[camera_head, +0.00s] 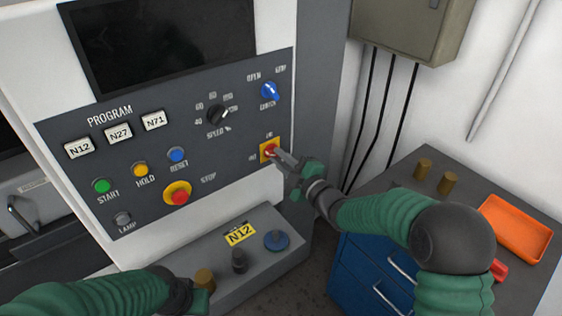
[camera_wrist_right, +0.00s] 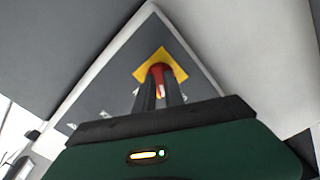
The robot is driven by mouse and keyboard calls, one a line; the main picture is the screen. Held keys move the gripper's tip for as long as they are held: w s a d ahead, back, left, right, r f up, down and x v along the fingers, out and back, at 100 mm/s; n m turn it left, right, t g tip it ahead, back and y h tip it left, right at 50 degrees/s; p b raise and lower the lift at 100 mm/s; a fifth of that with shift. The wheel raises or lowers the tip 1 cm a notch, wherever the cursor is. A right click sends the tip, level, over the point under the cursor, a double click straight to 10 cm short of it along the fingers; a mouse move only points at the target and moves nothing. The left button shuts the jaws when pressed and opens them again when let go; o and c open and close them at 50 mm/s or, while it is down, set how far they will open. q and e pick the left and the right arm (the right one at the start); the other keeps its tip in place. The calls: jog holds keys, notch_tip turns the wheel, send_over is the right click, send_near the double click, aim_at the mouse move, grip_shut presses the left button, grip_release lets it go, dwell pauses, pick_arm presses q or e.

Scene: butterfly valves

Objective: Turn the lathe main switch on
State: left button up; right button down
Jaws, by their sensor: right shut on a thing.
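The lathe main switch (camera_head: 269,150) is a red rotary handle on a yellow square plate at the lower right of the dark control panel (camera_head: 228,142). My right gripper (camera_head: 277,155) reaches it from the lower right and is shut on the red handle. In the right wrist view, the red handle (camera_wrist_right: 160,70) sits between the two dark fingers in front of the yellow plate (camera_wrist_right: 177,62). The fingers hide part of the handle, and I cannot tell its exact angle. My left arm shows at the bottom left, its gripper (camera_head: 202,290) partly visible near a brass cylinder.
A grey ledge (camera_head: 225,262) with a blue knob (camera_head: 277,240) juts out below. An orange tray (camera_head: 516,228) lies on the blue cabinet at the right.

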jog(key=m, duration=0.2)
jog(key=shift+a+f+m, duration=0.1)
jog(key=shift+f+m, duration=0.05)
jog(key=shift+m, duration=0.25)
jog(key=m, duration=0.2)
jog(key=shift+m, duration=0.4)
jog(key=shift+r+m+p, duration=0.15)
jog(key=shift+m+p, duration=0.15)
jog(key=shift+m, duration=1.3)
jog(key=shift+r+m+p, duration=0.1)
jog(key=shift+m+p, duration=0.15)
jog(key=shift+m, duration=1.35)
jog(key=shift+r, duration=0.1)
jog(key=c, duration=1.6)
grip_release()
jog(key=shift+o, duration=0.8)
jog(key=shift+w+f, duration=0.1)
jog(key=shift+f, duration=0.1)
